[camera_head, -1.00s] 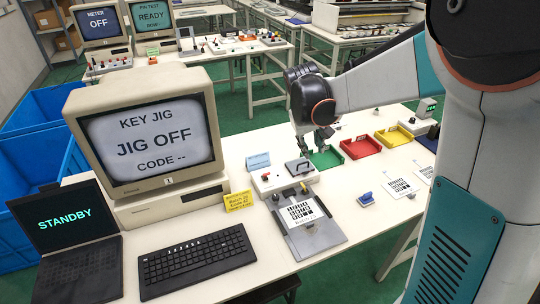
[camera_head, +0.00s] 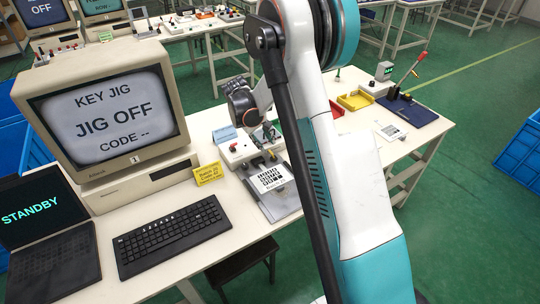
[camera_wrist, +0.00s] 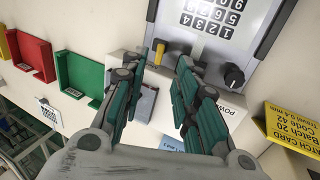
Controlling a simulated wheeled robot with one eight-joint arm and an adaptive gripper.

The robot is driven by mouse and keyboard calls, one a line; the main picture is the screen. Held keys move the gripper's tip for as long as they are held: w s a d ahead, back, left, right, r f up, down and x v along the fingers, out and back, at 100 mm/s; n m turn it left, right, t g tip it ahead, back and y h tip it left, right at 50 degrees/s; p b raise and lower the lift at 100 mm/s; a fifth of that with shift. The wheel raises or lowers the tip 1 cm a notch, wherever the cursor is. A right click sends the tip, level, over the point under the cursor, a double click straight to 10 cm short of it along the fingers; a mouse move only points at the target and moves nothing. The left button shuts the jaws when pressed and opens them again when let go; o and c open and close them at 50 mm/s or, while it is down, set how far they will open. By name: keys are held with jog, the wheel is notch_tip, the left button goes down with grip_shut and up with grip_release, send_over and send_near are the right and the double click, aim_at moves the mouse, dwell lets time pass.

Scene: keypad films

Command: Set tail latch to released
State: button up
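The key jig is a grey plate holding a white keypad card (camera_head: 270,179); the card also shows at the top of the wrist view (camera_wrist: 212,14). A black knob (camera_wrist: 234,76) and a "POWER" label show in the wrist view. My gripper (camera_head: 268,134) is over the far end of the jig. In the wrist view its fingers (camera_wrist: 172,56) are apart, with nothing visibly held between them.
A monitor (camera_head: 110,118) reads "JIG OFF". A keyboard (camera_head: 170,235), laptop (camera_head: 45,235) and yellow batch card (camera_head: 207,174) are at left. Green (camera_wrist: 80,76) and red (camera_wrist: 31,56) trays lie beside the jig. My arm hides the table's middle in the head view.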

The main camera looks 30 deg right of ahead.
aim_at(270, 152)
jog(key=b+x, duration=0.2)
jog(key=x, duration=0.6)
jog(key=shift+f, duration=0.1)
grip_shut()
